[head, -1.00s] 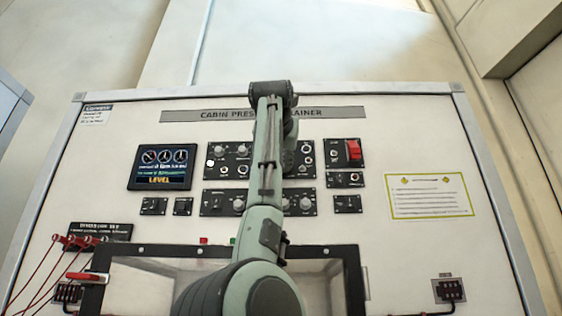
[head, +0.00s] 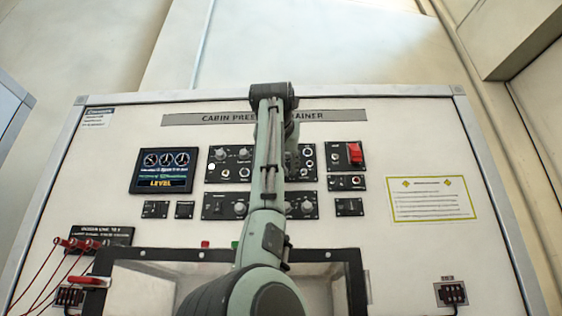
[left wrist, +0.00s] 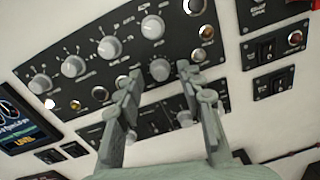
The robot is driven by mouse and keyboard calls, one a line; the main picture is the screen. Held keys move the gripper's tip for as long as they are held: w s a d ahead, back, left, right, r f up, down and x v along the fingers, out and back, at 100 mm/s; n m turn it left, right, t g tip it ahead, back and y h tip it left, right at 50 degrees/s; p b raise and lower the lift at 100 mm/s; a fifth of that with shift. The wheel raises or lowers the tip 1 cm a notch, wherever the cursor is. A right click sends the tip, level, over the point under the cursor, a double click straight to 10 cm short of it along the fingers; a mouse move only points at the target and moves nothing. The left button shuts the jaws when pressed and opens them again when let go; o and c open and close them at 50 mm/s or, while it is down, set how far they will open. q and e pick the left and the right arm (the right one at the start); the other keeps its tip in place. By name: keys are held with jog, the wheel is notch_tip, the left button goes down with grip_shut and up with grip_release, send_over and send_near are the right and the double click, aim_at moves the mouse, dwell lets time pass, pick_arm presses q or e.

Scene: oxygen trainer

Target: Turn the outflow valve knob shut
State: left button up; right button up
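In the left wrist view, a grey round knob (left wrist: 160,70) on a black panel shows between the fingertips of my left gripper (left wrist: 158,76). The gripper is open, with a visible gap on each side of this knob. The labels are too small to read, so I cannot tell for sure that it is the outflow valve knob. Another grey knob (left wrist: 184,118) sits on the panel below, close to the right finger. In the head view my arm covers the middle of the panels and hides the gripper. My right gripper is not in view.
More knobs (left wrist: 109,48) line the upper panel (left wrist: 80,90). A lit display (head: 165,170) reads LEVEL at left. Red cables (head: 45,275) hang at lower left. A black-framed box (head: 330,254) projects below the panels.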

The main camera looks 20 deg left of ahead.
pick_arm(q)
jog(key=v, duration=1.1)
jog(key=shift+s+d, duration=0.15)
jog(key=shift+s, duration=0.15)
